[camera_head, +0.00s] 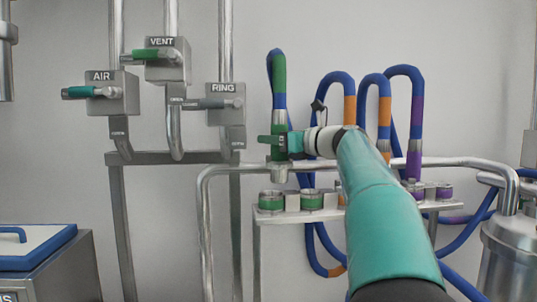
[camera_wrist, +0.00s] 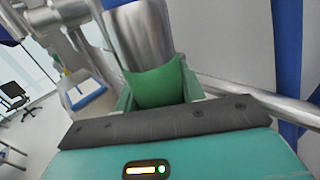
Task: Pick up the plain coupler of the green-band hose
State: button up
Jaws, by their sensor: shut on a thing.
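The green-band hose (camera_head: 279,75) is blue with a green sleeve and arches at the centre of the head view. Its coupler (camera_head: 280,120) has a metal body and a green section, and it hangs roughly upright. My gripper (camera_head: 275,144) reaches it from the right and is shut on it. In the wrist view the coupler's green part (camera_wrist: 157,88) sits between my fingers, with the metal body (camera_wrist: 140,35) beyond. The coupler's lower metal end shows above the rack's green-ringed holders (camera_head: 271,200). My arm hides part of the rack.
Orange-band hoses (camera_head: 350,108) and a purple-band hose (camera_head: 416,110) stand to the right, close to my arm. A metal pipe (camera_head: 215,168) runs around the rack. AIR (camera_head: 100,92), VENT (camera_head: 166,60) and RING (camera_head: 222,103) valves are on the left.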

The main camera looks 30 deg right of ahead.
jog(key=s+a+r, duration=0.1)
jog(key=s+r, duration=0.4)
jog(key=s, duration=0.4)
jog(key=shift+s, duration=0.4)
